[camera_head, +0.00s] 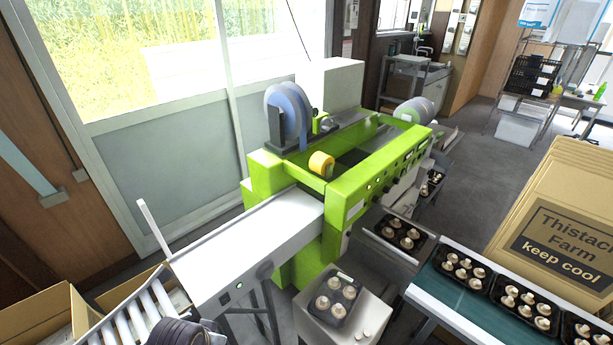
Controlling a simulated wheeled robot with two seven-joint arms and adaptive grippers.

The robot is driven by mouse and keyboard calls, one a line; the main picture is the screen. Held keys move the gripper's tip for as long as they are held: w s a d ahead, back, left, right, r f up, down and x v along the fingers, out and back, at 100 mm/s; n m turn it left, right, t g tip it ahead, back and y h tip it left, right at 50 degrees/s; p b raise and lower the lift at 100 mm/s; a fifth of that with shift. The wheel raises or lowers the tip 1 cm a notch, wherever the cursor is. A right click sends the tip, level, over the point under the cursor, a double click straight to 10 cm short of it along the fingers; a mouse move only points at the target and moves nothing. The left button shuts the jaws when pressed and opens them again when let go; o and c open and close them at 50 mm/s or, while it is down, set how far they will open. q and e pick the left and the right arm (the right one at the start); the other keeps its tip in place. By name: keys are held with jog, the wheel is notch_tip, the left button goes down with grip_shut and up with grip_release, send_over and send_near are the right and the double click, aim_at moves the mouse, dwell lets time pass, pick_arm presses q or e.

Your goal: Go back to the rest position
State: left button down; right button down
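Neither gripper's fingers show in the head view. A dark ribbed rounded part, which looks like a piece of my own arm, shows at the bottom edge left of the middle. A black tray of mushrooms (318,311) sits on a white stand (371,314) at the bottom middle, in front of the machine. Small pale pieces lie at the stand's front right, too small to tell. More black trays with mushrooms (463,272) stand in a row on a green belt (437,289) at the right.
A lime-green packing machine (345,205) with a white infeed table (245,238) fills the middle. A roller conveyor (132,325) and cardboard boxes (40,314) stand at bottom left. A large tan carton (570,185) stands at right. Grey floor is open behind the machine.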

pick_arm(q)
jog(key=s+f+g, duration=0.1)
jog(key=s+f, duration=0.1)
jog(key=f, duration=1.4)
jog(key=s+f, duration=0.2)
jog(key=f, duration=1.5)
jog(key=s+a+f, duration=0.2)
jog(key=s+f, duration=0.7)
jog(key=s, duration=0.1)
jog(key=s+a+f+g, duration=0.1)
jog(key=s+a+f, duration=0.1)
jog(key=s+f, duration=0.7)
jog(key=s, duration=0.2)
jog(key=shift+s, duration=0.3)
